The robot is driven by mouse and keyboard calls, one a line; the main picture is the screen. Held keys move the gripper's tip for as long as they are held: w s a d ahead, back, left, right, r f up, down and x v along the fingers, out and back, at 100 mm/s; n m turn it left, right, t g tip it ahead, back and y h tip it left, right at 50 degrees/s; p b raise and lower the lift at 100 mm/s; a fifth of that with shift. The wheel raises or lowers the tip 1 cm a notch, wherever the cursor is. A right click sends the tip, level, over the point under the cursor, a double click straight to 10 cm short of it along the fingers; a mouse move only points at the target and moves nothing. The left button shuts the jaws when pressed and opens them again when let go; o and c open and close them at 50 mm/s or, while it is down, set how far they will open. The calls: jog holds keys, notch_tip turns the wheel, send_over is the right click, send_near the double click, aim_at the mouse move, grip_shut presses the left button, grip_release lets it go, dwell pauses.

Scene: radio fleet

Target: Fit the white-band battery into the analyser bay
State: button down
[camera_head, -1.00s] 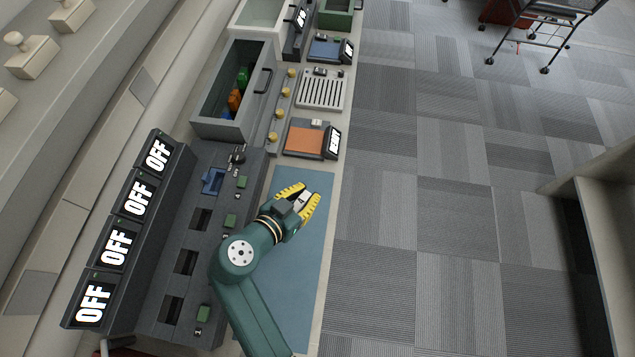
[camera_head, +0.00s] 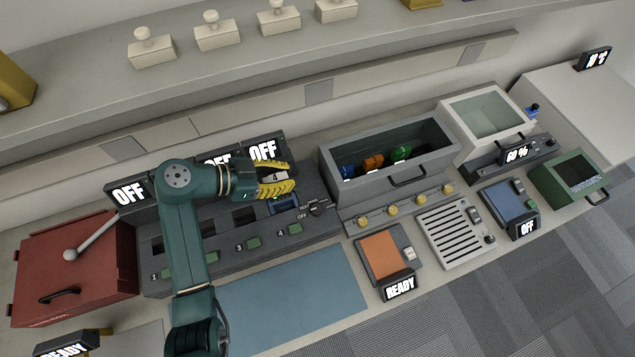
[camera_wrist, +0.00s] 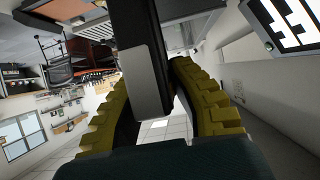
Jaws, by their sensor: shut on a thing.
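My gripper (camera_head: 288,177) has yellow ribbed fingers and is shut on a dark block with a pale band. The block shows in the wrist view (camera_wrist: 148,75) between both fingers; I take it for the white-band battery. In the head view it is mostly hidden by the fingers, with a pale face (camera_head: 281,177) showing. The gripper is above the rear right part of the dark analyser (camera_head: 325,225), in front of the rightmost OFF display (camera_head: 263,151). A blue-framed bay (camera_head: 285,205) lies just below the gripper. Dark open bays (camera_head: 244,215) lie to its left.
A grey bin (camera_head: 345,192) with coloured items stands right of the analyser. A knob (camera_head: 319,208) sits near the blue-framed bay. A red box (camera_head: 75,270) with a lever is at left. A blue mat (camera_head: 310,290) lies clear in front. An orange pad (camera_head: 381,257) shows READY.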

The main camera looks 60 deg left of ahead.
aim_at(289, 196)
jog(key=shift+f, duration=0.1)
dwell(0.3)
notch_tip(289, 196, down, 6)
jog(key=b, duration=0.5)
jog(key=shift+w, duration=0.1)
jog(key=shift+f+b, duration=1.9)
jog(key=shift+b, duration=0.5)
dwell(2.1)
jog(key=c, duration=1)
grip_release()
jog(key=v, duration=1.2)
jog(key=shift+d, duration=0.1)
